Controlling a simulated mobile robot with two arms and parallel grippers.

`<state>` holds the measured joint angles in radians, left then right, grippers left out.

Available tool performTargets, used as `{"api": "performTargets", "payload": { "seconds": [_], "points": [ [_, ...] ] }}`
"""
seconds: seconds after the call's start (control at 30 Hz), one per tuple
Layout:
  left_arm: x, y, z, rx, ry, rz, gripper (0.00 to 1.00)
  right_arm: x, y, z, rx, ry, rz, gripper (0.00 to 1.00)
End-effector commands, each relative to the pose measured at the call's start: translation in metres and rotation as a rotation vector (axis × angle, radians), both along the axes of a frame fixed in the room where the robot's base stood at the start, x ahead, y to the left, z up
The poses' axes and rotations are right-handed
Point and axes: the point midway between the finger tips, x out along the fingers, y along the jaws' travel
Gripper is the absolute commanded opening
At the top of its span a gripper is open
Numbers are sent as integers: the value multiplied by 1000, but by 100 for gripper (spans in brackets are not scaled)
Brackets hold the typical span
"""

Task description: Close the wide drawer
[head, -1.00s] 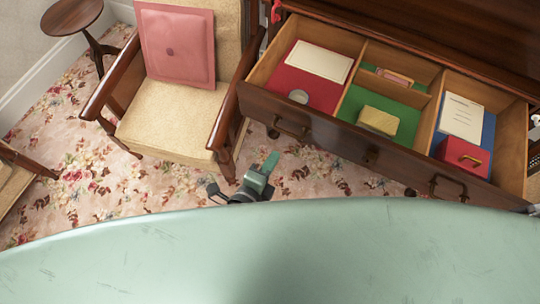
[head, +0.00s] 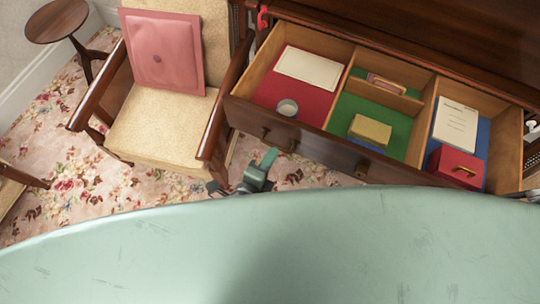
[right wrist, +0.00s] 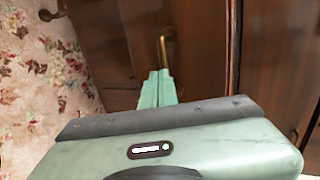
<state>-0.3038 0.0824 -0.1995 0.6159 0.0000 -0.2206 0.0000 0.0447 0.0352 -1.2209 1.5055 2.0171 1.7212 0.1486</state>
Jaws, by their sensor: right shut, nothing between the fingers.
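The wide drawer (head: 315,150) stands pulled out from the dark wood cabinet (head: 430,40). It has three compartments with red, green and blue bottoms. Its front carries a brass-coloured handle (head: 279,138) near the left end; my body hides the front's right part in the head view. My right gripper (head: 267,158) is shut and empty, low in front of the drawer's left part, a little short of the handle. In the right wrist view the closed green fingers (right wrist: 158,88) point at dark wood with a handle (right wrist: 164,50) just beyond; contact cannot be told. My left gripper is not in view.
An armchair (head: 160,125) with a pink cushion (head: 163,52) stands close to the drawer's left end. A round side table (head: 56,22) is at the far left. The drawer holds papers, a small cup (head: 287,108), a yellow box (head: 370,131) and a red box (head: 457,166). Flowered carpet (head: 75,190) is free at left.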

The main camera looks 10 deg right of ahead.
Motion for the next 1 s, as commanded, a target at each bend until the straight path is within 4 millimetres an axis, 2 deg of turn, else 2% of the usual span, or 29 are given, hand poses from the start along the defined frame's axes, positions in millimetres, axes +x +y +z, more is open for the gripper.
{"api": "performTargets", "payload": {
  "seconds": [0.17, 0.27, 1.0],
  "points": [
    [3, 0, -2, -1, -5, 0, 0, 18, -13, -1, 2, 3, -5, 0],
    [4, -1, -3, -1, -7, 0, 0, 35, -24, -1, 2, 1, -8, 0],
    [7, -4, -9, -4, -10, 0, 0, 211, -129, 0, 1, -3, -1, 0]
  ]
}}
